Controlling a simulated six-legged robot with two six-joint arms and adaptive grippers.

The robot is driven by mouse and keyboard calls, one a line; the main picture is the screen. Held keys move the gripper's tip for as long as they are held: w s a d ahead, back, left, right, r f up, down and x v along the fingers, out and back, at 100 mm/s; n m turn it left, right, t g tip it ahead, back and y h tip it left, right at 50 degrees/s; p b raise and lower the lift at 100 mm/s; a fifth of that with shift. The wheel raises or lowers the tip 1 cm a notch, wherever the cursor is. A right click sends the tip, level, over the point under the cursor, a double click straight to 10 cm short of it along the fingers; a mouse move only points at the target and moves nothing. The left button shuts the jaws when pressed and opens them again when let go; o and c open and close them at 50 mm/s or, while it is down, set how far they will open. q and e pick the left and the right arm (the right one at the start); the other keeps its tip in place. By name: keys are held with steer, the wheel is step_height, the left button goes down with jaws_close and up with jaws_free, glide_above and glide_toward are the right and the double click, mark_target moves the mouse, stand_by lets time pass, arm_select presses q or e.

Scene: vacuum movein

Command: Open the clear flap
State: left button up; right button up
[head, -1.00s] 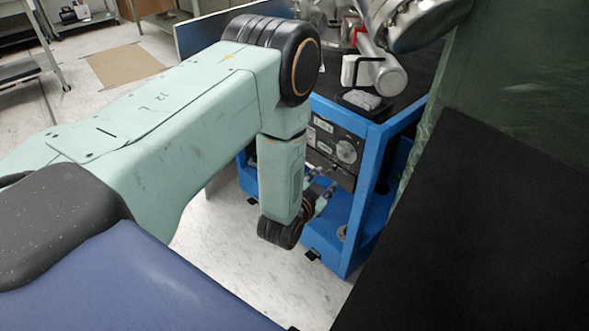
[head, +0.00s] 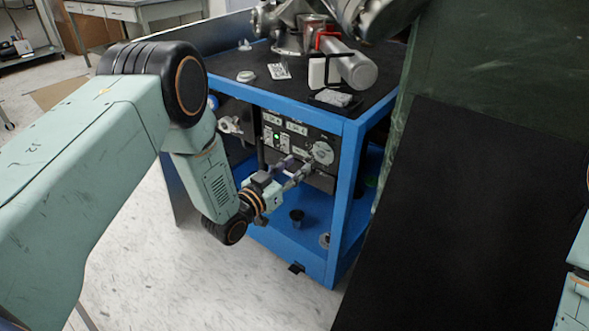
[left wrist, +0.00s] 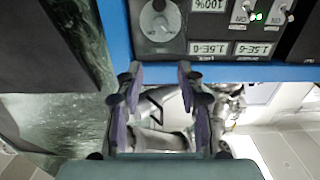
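The black control panel (head: 295,150) sits in the front of the blue cart, with a round grey dial (head: 322,152), labels, switches and a lit green lamp (head: 277,137). I cannot make out a clear flap for certain. In the left wrist view, the panel appears upside down at the top, with the dial (left wrist: 160,20) left of the switches (left wrist: 262,12). My left gripper (head: 297,173) is just in front of the panel, below the dial. In the left wrist view its purple-padded fingers (left wrist: 160,74) are apart with nothing between them. My right gripper is out of view.
The blue cart frame (head: 345,190) has a post right of the panel and an open lower shelf with a small dark cup (head: 297,216). Metal equipment (head: 300,25) stands on its black top. A large dark surface (head: 460,220) fills the right. Floor is clear in front.

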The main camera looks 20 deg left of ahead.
arm_select(q)
steer(key=shift+x, duration=1.15)
jaws_close()
steer(key=shift+s, duration=0.1)
jaws_free()
stand_by(0.4)
